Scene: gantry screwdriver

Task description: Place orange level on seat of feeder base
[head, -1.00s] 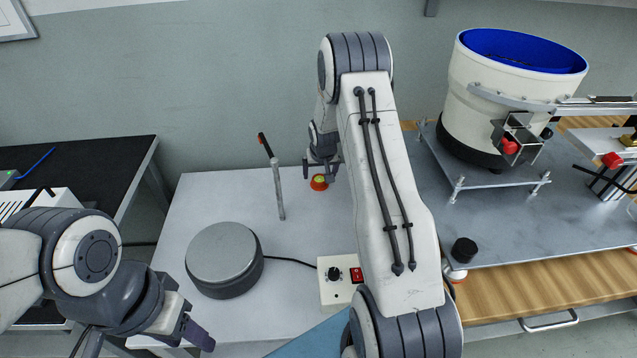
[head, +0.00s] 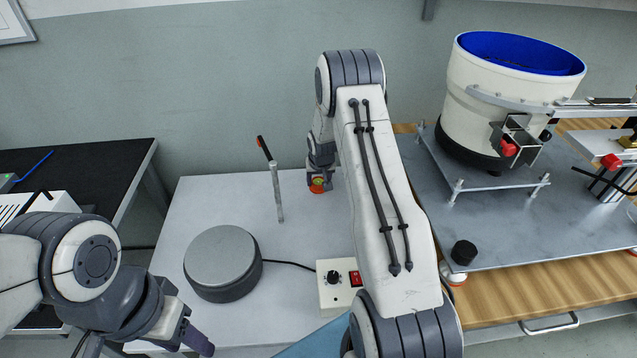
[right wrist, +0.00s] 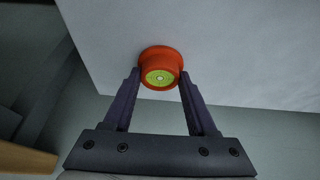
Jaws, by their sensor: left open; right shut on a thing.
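The orange level (head: 317,187) is a small round orange cup with a green-yellow top, at the far part of the white table. It also shows in the right wrist view (right wrist: 160,62). My right gripper (right wrist: 160,80) is shut on it, one finger on each side; I cannot tell whether it is clear of the table. The feeder base (head: 222,258) is a round dark-sided disc with a flat grey top, left and nearer on the table. Its top is empty; no separate seat can be made out. My left gripper (head: 200,342) is open and empty at the front left, partly cut off.
A thin upright rod (head: 275,190) with an orange-tipped black handle stands between the base and the level. A control box (head: 338,290) with a red switch is cabled to the base. A white bowl feeder (head: 470,110) stands on the right bench.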

